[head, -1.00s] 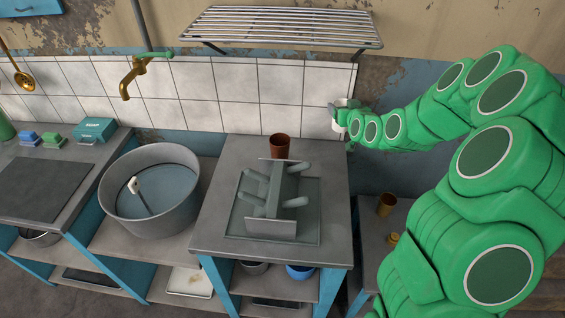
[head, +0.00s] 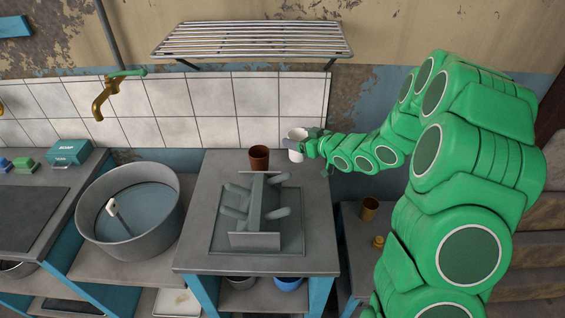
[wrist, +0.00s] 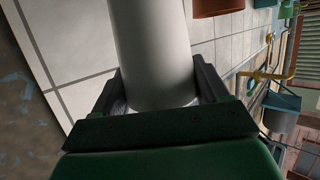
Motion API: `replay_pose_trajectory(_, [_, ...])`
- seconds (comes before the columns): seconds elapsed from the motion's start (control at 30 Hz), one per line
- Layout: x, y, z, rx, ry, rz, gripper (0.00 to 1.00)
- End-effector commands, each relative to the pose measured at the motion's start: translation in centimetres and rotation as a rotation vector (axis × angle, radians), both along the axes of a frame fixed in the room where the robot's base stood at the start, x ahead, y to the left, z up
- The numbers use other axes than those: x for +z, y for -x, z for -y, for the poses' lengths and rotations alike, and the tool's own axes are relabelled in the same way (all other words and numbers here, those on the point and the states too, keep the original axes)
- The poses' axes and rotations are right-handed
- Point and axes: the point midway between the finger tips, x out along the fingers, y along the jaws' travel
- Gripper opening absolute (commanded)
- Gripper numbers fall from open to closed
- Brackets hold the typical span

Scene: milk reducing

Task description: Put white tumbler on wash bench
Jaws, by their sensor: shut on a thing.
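My gripper (head: 303,147) is shut on the white tumbler (head: 297,136). In the head view they are at the back right corner of the grey bench top (head: 190,250), just right of a brown cup (head: 259,157). I cannot tell whether the tumbler's base touches the top. In the wrist view the tumbler (wrist: 152,45) sits between the two dark fingers, its far end cut off by the frame. The brown cup (wrist: 215,6) shows there beside it.
A rack with grey pegs (head: 256,240) takes up the middle of the bench top. A round metal basin (head: 95,220) stands left, under a brass tap (head: 105,100). A slatted shelf (head: 250,40) hangs above. A lower surface at right holds a small brass cup (head: 369,208).

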Motion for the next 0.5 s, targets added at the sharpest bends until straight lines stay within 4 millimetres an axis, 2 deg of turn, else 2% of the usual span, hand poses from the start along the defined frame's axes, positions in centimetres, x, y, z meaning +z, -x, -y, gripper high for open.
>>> replay_pose_trajectory(0.2, [-2.6, 0.0, 0.0, -0.002, -0.002, -0.002, 0.38])
replay_pose_trajectory(0.5, [-4.2, -0.1, 0.0, -0.003, -0.002, 0.000, 0.38])
